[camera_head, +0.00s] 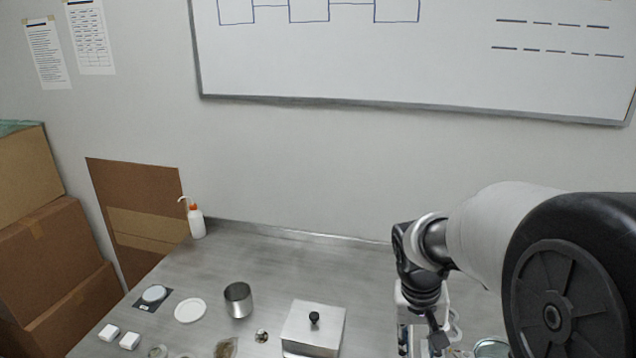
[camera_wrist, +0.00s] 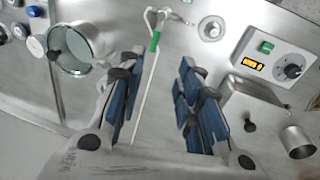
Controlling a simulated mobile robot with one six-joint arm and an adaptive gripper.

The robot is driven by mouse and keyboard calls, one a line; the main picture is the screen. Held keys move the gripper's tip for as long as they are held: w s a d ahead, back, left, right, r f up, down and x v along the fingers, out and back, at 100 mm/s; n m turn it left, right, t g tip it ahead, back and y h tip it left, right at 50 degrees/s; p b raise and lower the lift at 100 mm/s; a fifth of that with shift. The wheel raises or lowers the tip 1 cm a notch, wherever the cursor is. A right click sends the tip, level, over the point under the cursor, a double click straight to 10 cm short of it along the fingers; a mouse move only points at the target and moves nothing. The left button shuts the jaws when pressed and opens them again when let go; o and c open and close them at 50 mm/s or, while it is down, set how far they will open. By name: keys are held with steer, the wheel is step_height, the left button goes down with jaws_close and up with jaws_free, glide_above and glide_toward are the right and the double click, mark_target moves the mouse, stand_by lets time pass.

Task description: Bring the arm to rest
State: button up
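My gripper (camera_wrist: 158,100) shows in the wrist view with its two blue-padded fingers spread apart. Between the fingers I see the steel bench and a thin white stick-like thing (camera_wrist: 148,85) with a green band; it appears to lie beyond the fingers, and neither finger touches it visibly. In the head view my arm (camera_head: 480,235) reaches in from the right and bends down over the bench (camera_head: 215,270). The fingertips are hard to make out there, low in the picture.
A steel box with a black knob (camera_head: 314,330) and a metal cup (camera_head: 238,300) stand left of my arm. A white wash bottle (camera_head: 196,221) is at the back. The wrist view shows a round glass-lidded vessel (camera_wrist: 75,50) and a device with a lit display (camera_wrist: 270,62).

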steer(key=s+a+r+n+t+y, duration=0.1)
steer(key=s+a+r+t, duration=0.1)
steer(key=s+r, duration=0.3)
steer(key=s+a+r+n+t+y, duration=0.1)
steer(key=s+a+r, duration=0.4)
steer(key=s, duration=0.8)
steer(key=shift+s+n+t, duration=0.25)
steer(key=shift+n+t, duration=0.05)
steer(key=shift+t, duration=0.3)
